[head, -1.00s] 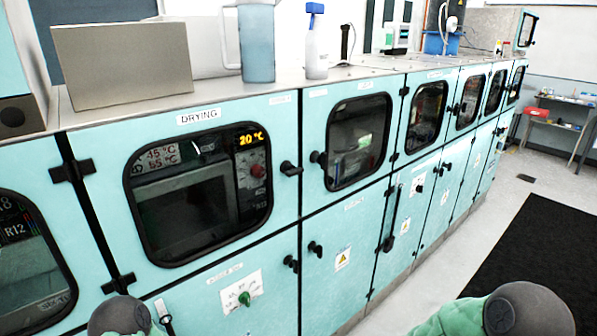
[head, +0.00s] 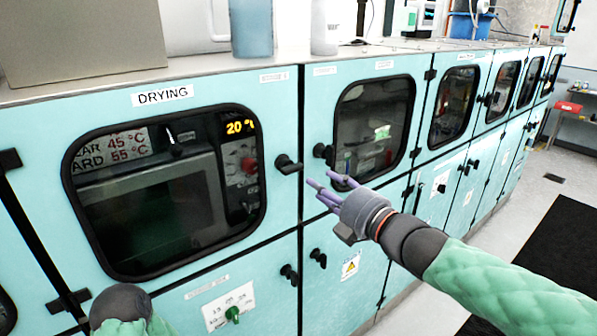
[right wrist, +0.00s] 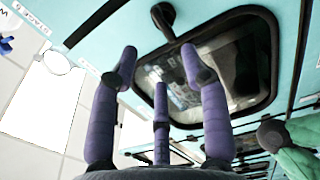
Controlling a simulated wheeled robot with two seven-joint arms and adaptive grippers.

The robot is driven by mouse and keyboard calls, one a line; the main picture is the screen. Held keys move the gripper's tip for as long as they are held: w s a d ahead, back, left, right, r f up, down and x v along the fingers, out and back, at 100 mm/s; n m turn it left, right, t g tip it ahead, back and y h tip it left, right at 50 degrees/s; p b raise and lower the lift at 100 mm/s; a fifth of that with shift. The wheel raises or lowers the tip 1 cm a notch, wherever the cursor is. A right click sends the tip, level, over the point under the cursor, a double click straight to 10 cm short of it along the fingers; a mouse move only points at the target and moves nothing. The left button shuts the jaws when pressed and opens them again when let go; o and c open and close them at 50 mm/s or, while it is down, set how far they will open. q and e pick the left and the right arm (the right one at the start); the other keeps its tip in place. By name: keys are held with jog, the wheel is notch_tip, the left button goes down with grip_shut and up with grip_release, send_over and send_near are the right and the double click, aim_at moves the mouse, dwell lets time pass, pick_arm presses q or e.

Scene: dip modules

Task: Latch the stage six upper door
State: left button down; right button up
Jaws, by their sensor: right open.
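The teal upper door marked DRYING (head: 288,120) has a black-framed window and a black latch handle (head: 288,164) at its right edge. To its right is another windowed upper door (head: 318,110) with a black handle (head: 322,151) at its left edge. The stage labels are too small to read surely. Both doors look flush with the cabinet front. My right gripper (head: 322,187) is open and empty, just below and in front of the second door's handle. In the right wrist view its purple fingers (right wrist: 160,70) are spread below a black handle (right wrist: 165,17). My left gripper is out of view.
Lower doors (head: 345,255) with black handles run beneath. A grey box (head: 80,40) and a blue-grey jug (head: 251,28) stand on the cabinet top. A black floor mat (head: 540,245) lies to the right.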

aim_at(296, 169)
jog(key=b+x, duration=0.1)
jog(key=x, duration=0.8)
jog(key=shift+w+a+f+b, duration=0.15)
jog(key=shift+w+b, duration=0.05)
jog(key=shift+b, duration=0.15)
grip_shut()
